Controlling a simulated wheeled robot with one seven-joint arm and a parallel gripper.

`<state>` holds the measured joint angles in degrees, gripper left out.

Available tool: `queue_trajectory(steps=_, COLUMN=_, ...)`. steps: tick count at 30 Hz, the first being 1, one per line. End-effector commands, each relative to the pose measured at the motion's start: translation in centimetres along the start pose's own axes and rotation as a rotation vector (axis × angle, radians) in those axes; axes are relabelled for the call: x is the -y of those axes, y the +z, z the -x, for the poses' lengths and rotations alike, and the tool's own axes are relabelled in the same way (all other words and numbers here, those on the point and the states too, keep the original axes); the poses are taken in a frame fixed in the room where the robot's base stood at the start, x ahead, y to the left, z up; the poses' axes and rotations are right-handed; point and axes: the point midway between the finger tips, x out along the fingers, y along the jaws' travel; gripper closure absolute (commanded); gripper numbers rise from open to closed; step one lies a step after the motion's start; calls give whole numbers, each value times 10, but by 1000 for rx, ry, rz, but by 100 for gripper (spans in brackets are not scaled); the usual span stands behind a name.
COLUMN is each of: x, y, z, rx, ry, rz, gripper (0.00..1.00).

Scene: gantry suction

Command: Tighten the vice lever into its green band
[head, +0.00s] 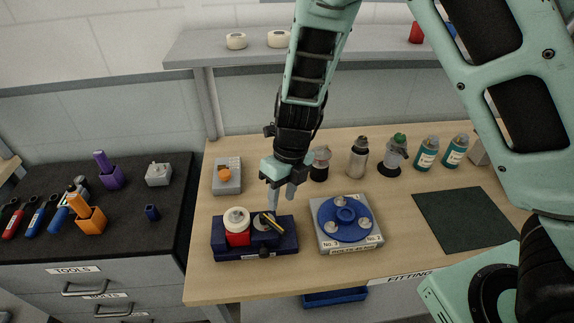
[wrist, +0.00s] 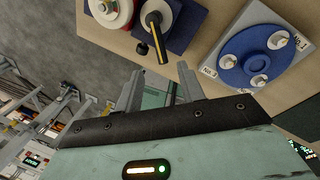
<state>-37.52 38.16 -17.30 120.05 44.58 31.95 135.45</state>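The vice has a dark blue base (head: 285,243) on the wooden table, with a red block (head: 238,238) and a white round part on its left half. Its lever (head: 272,222), dark with a yellow stripe, sits on a round grey hub on the right half. The lever also shows in the wrist view (wrist: 157,42), beyond my fingers. I cannot make out a green band. My gripper (head: 281,201) points down just above and behind the lever end of the vice. In the wrist view its fingers (wrist: 159,82) stand apart with nothing held between them.
A grey plate with a blue three-knob disc (head: 346,216) lies right of the vice. A grey box with an orange button (head: 226,178) stands behind left. Several bottles (head: 358,158) line the back. A dark mat (head: 466,218) lies at right. Tool holders stand on the left bench.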

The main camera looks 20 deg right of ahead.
Motion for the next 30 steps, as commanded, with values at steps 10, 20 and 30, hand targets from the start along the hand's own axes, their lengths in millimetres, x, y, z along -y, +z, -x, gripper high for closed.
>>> queue_trajectory(steps=10, x=0, y=1, z=70, rx=4, ry=1, rz=1, gripper=61)
queue_trajectory(steps=20, x=0, y=0, z=86, rx=1, ry=0, rz=0, gripper=61)
queue_trajectory(steps=30, x=-4, y=-3, z=81, rx=-22, ry=-3, rz=122, gripper=61)
